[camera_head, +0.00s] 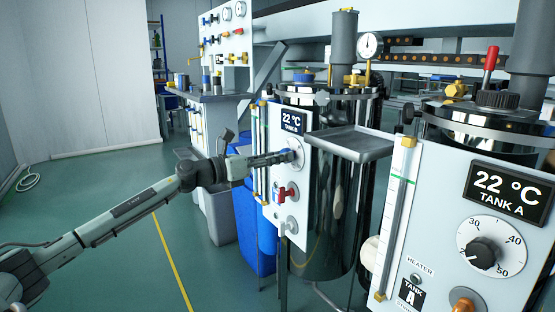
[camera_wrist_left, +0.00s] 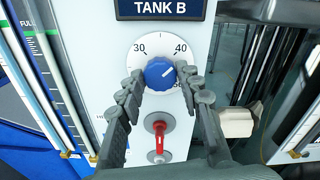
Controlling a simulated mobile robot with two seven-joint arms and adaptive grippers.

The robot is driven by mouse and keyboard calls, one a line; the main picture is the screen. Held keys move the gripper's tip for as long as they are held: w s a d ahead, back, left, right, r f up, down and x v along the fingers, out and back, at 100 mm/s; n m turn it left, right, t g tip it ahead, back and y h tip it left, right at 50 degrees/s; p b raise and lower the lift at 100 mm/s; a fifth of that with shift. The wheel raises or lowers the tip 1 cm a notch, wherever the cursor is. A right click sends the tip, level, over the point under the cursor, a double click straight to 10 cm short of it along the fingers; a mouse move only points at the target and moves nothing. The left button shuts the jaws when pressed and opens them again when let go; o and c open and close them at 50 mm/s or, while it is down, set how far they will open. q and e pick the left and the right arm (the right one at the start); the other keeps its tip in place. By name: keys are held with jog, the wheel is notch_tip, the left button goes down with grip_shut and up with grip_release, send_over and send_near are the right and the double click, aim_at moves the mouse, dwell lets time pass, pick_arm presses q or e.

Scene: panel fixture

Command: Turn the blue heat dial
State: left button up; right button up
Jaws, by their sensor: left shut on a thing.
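The blue heat dial (camera_wrist_left: 159,73) sits on a round white scale on the Tank B panel (camera_head: 268,207). Its white pointer line points up and right, toward the 40 mark. My left gripper (camera_head: 288,157) reaches the panel from the left. In the left wrist view its two fingers stand on either side of the dial and are shut on it. In the head view the fingers mostly hide the dial. The Tank B display (camera_head: 291,122) above it reads 22 °C. My right gripper is not in view.
A red lever (camera_wrist_left: 159,130) is just below the dial. A grey tray (camera_head: 350,143) juts out right of the panel. The Tank A panel with its black dial (camera_head: 483,252) stands at the near right.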

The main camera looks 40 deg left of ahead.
pick_arm(q)
jog(key=o, duration=1.2)
jog(key=shift+c, duration=0.2)
jog(key=shift+s, duration=0.1)
jog(key=v, duration=1.1)
jog(key=shift+s+a, duration=0.2)
jog(key=shift+s, duration=0.15)
jog(key=shift+f, duration=0.1)
